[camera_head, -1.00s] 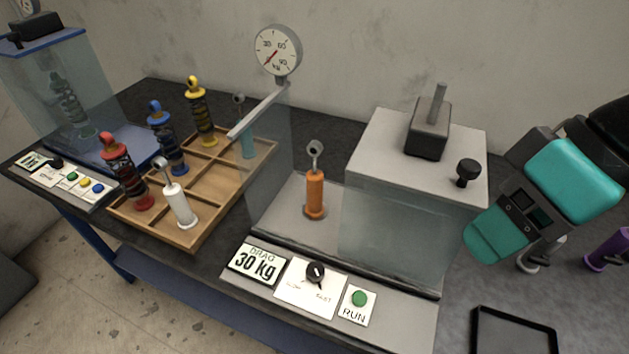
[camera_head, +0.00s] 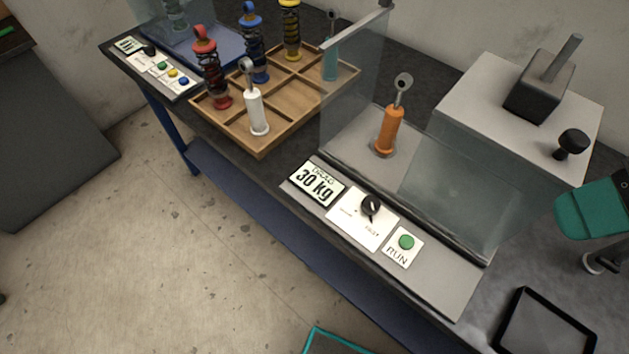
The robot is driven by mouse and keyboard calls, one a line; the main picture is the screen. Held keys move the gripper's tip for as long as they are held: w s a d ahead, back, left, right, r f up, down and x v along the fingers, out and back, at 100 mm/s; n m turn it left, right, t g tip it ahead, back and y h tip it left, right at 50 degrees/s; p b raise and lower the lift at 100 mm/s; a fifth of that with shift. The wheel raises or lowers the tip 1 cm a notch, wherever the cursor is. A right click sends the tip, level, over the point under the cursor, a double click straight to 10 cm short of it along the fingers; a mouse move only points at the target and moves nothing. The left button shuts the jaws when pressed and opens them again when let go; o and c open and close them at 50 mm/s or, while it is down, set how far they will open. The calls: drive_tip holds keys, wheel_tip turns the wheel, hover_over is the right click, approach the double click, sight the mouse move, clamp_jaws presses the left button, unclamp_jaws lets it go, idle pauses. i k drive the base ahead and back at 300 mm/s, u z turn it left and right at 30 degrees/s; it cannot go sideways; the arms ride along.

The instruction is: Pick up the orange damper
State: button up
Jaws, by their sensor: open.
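The orange damper (camera_head: 389,129) stands upright on the grey bed of the test rig, with a grey ring eye on a rod at its top. A clear panel (camera_head: 352,75) rises to its left, and a clear guard (camera_head: 460,190) is to its right. Nothing touches the damper's body. A teal part of my arm (camera_head: 592,211) shows at the right edge, well to the right of the damper. My gripper's fingers are not seen.
A wooden tray (camera_head: 262,152) at upper left holds red, blue and yellow spring dampers, a white damper (camera_head: 256,109) and a teal one. A grey housing (camera_head: 480,92) stands right of the orange damper. A green RUN button (camera_head: 406,242) and black knob (camera_head: 371,205) are in front. A black tray (camera_head: 545,325) lies lower right.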

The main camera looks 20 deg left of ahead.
sight(384, 144)
drive_tip(key=u, duration=0.55)
drive_tip(key=k, duration=1.3)
drive_tip(key=u, duration=1.05)
drive_tip(key=i, duration=1.3)
drive_tip(key=z, duration=0.85)
drive_tip(key=i, duration=0.5)
drive_tip(key=z, duration=0.7)
